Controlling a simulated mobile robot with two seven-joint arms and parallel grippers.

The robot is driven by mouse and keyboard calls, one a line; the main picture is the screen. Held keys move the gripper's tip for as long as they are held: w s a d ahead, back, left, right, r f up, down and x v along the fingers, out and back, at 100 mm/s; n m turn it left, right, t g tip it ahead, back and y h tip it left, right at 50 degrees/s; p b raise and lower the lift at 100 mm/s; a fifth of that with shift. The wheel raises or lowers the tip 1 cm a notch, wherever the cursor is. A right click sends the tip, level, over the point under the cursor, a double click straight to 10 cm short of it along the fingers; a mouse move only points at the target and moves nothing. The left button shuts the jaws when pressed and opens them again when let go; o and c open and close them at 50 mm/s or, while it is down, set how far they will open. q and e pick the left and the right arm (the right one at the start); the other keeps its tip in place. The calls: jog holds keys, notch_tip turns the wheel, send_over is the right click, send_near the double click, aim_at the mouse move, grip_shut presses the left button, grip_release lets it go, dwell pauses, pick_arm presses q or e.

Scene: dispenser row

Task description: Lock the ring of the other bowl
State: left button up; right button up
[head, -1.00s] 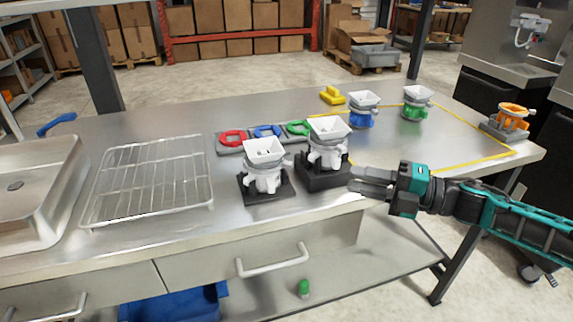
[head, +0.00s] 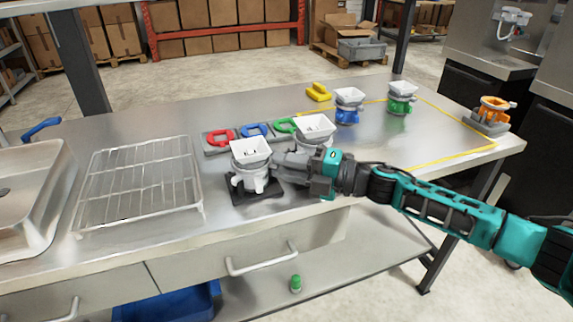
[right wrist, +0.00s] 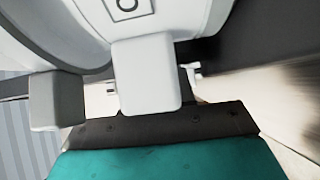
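Two white square-mouthed bowls stand near the middle of the table: a front left bowl (head: 250,152) and a right bowl (head: 314,128) behind it. The left one sits in a white lugged ring (head: 254,181) on a black base (head: 240,194). The right one's lower part is mostly hidden by my right gripper (head: 279,164). This gripper is at the right side of the left bowl's ring; contact is unclear. The right wrist view shows a white curved body (right wrist: 190,20) and pale blocks close up; the finger gap is unclear. My left gripper is out of view.
Red (head: 219,136), blue (head: 254,130) and green (head: 284,125) rings lie behind the bowls. Blue (head: 348,115), green (head: 399,104) and orange (head: 492,112) units stand at the right. A wire rack (head: 140,182) lies left. The right front tabletop is open.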

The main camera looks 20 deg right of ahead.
jog(key=shift+c, duration=0.3)
grip_shut()
